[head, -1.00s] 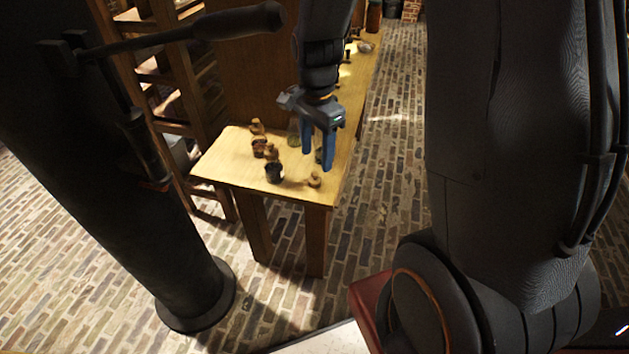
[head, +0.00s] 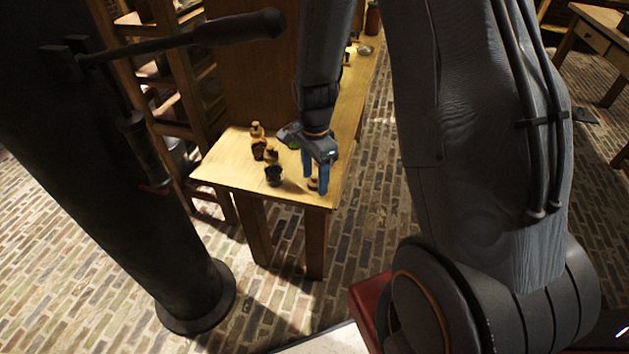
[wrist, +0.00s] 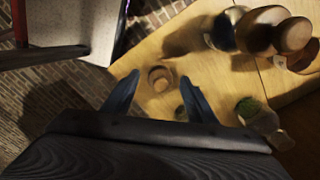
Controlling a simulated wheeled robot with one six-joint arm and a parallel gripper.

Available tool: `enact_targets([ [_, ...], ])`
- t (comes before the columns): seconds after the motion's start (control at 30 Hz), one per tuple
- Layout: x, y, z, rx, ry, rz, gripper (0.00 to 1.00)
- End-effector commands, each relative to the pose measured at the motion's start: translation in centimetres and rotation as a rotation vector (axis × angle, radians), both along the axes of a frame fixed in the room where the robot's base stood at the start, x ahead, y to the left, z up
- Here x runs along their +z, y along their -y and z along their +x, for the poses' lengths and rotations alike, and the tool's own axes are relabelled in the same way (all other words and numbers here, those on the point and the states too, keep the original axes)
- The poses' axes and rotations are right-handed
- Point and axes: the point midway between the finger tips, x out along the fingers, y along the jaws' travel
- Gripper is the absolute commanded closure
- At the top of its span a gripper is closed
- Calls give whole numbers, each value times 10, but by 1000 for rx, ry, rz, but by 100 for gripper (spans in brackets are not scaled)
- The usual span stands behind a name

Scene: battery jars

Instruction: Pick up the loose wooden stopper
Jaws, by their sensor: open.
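The loose wooden stopper (wrist: 161,79) lies on the wooden table, near its corner. In the wrist view it shows between and beyond the two blue fingertips. My gripper (head: 316,188) is open and points down over the near right corner of the table. In the head view the blue fingers partly cover the stopper (head: 313,183). The fingertips also show in the wrist view (wrist: 158,91), one on each side of the stopper. I cannot tell whether either finger touches it.
The wooden table (head: 225,168) holds a dark jar (head: 274,176) left of my gripper and several small stoppered jars behind it. A jar with green contents (wrist: 248,107) stands right of the fingers in the wrist view. The table edge is close by.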

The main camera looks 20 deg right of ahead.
Motion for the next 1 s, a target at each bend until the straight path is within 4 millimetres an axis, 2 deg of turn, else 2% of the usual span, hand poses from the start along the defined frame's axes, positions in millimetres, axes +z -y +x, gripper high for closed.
enact_targets([
  [0.2, -1, 0, 0, 0, 1, 0, 48],
  [0.47, 0, 0, 0, 0, 0, 0, 90],
  [0.77, 1, 0, 0, 0, 1, 0, 91],
  [1.0, 21, 0, 1, 0, 3, 0, 91],
])
